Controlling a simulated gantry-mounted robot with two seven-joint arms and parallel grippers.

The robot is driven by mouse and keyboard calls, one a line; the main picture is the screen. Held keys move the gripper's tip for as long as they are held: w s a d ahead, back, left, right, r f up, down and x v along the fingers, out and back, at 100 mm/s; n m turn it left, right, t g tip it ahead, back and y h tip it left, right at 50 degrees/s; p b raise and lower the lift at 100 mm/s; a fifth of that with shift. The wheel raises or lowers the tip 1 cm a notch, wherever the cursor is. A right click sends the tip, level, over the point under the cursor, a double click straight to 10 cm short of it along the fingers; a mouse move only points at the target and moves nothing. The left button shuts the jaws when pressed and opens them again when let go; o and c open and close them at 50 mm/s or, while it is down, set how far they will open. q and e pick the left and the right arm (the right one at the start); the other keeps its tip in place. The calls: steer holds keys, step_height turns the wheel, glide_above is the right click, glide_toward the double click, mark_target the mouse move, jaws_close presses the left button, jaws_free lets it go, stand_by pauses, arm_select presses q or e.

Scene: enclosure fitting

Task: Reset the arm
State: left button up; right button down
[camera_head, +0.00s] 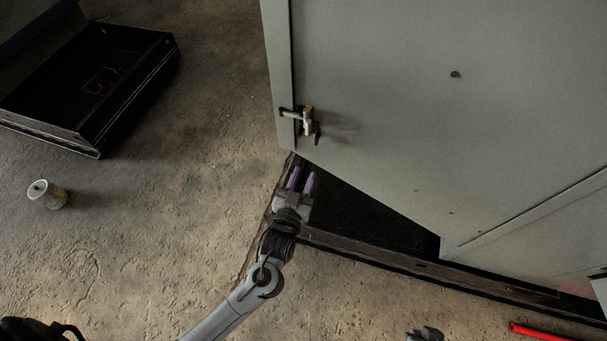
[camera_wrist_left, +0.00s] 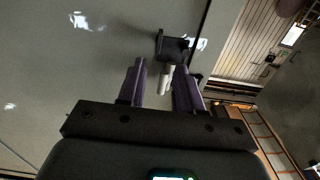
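My left arm (camera_head: 232,308) reaches up from the bottom of the head view. My left gripper (camera_head: 302,180) has its two purple fingers apart with nothing held. It is just below the lower corner of a grey cabinet door (camera_head: 390,60) and its latch handle (camera_head: 307,121). In the left wrist view the open fingers (camera_wrist_left: 161,84) point toward the latch handle (camera_wrist_left: 172,46), which appears ahead and between them. A small grey part at the bottom edge (camera_head: 425,334) may be my right gripper; its fingers cannot be made out.
A dark open box (camera_head: 125,100) lies on the floor at upper left. A small can (camera_head: 47,194) stands below it. The cabinet's dark base frame (camera_head: 420,266) runs under the door. A red bar (camera_head: 538,331) lies at lower right. The floor left of my arm is largely clear.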

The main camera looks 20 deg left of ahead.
arm_select(q)
steer(key=s+a+r+m+g+h+p, duration=0.1)
steer(key=s+a+r+g+p, duration=0.1)
steer(key=s+g+p, duration=0.2)
steer(key=s+a+r+m+g+h+p, duration=0.1)
steer(key=s+g, duration=0.8)
steer(key=s, duration=1)
steer(key=a+r+m+p, duration=0.1)
steer(key=r+p, duration=0.1)
steer(key=p, duration=0.1)
steer(key=shift+s+a+g+p, duration=0.2)
steer(key=shift+a+g+p, duration=0.1)
steer(key=shift+g+p, duration=0.1)
